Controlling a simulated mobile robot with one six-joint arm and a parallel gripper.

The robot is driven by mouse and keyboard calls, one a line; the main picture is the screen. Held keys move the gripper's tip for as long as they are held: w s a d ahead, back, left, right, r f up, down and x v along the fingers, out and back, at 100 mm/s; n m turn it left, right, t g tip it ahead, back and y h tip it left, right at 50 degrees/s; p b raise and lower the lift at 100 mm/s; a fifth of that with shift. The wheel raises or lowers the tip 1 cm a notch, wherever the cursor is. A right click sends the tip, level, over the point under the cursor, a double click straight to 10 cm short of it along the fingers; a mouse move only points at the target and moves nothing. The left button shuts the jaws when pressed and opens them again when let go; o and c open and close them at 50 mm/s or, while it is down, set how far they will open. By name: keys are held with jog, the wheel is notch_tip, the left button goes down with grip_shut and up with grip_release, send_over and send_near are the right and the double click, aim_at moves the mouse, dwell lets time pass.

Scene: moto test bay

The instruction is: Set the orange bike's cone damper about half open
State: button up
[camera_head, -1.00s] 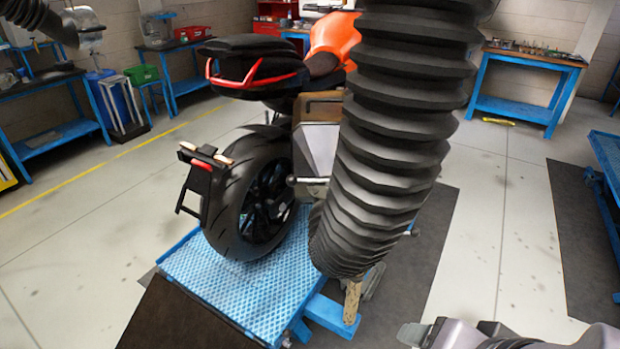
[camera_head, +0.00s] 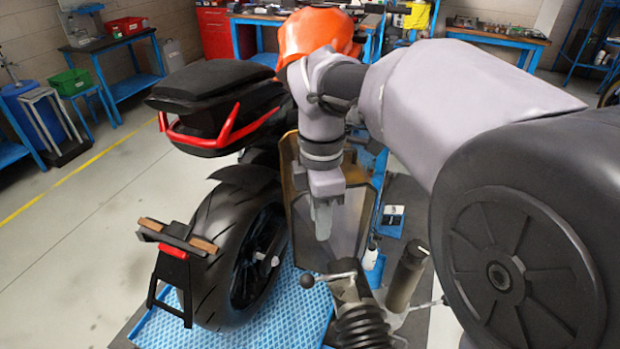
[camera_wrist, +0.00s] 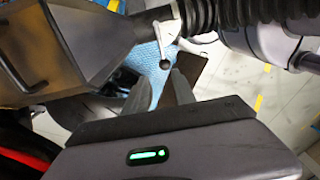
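The orange bike (camera_head: 310,35) stands on a blue ribbed platform. A grey, flared cone (camera_head: 350,225) with brownish sides is beside its rear wheel; its panels fill the upper left of the wrist view (camera_wrist: 75,45). At its hose end is a damper lever with a dark ball knob (camera_head: 307,280); the knob (camera_wrist: 165,65) also shows in the wrist view. My gripper (camera_head: 322,232) points down just above the lever. In the wrist view my gripper (camera_wrist: 160,90) has its fingers apart, empty, with the knob just beyond the tips. The flap inside is hidden.
A black ribbed hose (camera_head: 362,328) joins the cone's end below the lever. A dark cylinder (camera_head: 406,277) stands just right of it. The blue platform (camera_head: 290,310) lies beneath. Open floor (camera_head: 70,265) is at the left; blue benches line the back.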

aim_at(321, 277)
jog(key=f+b, duration=0.2)
jog(key=f, duration=0.3)
jog(key=f+b, duration=0.2)
jog(key=f, duration=0.3)
jog(key=s+f+b, duration=0.1)
jog(key=f+b, duration=0.1)
jog(key=f, duration=0.4)
jog(key=shift+d, duration=0.3)
jog(key=shift+r, duration=0.1)
grip_shut()
